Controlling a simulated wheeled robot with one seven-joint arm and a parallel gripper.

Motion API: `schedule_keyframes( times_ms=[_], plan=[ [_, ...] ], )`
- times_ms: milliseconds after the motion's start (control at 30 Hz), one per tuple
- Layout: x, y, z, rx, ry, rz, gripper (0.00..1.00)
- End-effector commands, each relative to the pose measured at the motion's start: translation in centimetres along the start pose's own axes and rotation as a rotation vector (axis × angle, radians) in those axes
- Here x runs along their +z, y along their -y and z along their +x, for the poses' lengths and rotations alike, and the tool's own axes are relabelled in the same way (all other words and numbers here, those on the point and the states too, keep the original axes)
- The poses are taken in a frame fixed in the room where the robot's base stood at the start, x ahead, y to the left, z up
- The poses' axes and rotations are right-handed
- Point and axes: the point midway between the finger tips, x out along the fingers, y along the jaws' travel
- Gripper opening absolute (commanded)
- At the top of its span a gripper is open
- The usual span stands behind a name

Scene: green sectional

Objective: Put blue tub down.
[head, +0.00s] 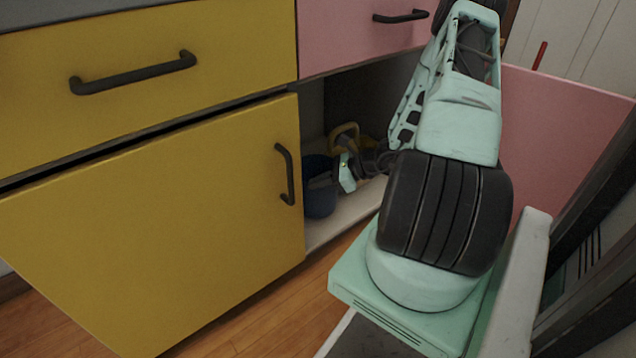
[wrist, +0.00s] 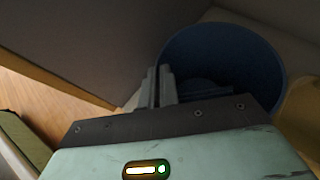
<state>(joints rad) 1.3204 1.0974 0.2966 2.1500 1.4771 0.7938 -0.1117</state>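The dark blue tub (head: 319,198) is upright inside the open lower cabinet, just right of the yellow door's handle. In the wrist view the tub (wrist: 232,55) is seen from above, open side toward the camera. My gripper (wrist: 162,85) has its two fingers close together at the tub's left rim, one on either side of the wall, and looks shut on it. I cannot tell whether the tub's base touches the cabinet floor (head: 340,222).
The yellow door (head: 160,225) stands at left and a pink door (head: 565,135) at right. A yellow drawer (head: 140,75) and a pink drawer (head: 350,35) are above. A yellow object (head: 345,132) is behind the tub. The wooden floor (head: 265,325) in front is clear.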

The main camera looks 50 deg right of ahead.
Motion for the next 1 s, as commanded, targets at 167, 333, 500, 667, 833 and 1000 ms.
schedule_keyframes(
  times_ms=[167, 333, 500, 667, 833, 1000],
  plan=[
    [-0.5, 0.0, 0.3, 0.0, 0.0, 0.0, 0.0],
    [-0.5, 0.0, 0.3, 0.0, 0.0, 0.0, 0.25],
    [-0.5, 0.0, 0.3, 0.0, 0.0, 0.0, 0.25],
    [0.1, 0.0, -0.1, 0.0, 0.0, -0.001, 0.25],
    [0.5, 0.1, -2.8, -0.003, -0.002, 0.001, 0.25],
    [0.5, 0.1, -6.7, -0.003, -0.002, 0.001, 0.25]
  ],
)
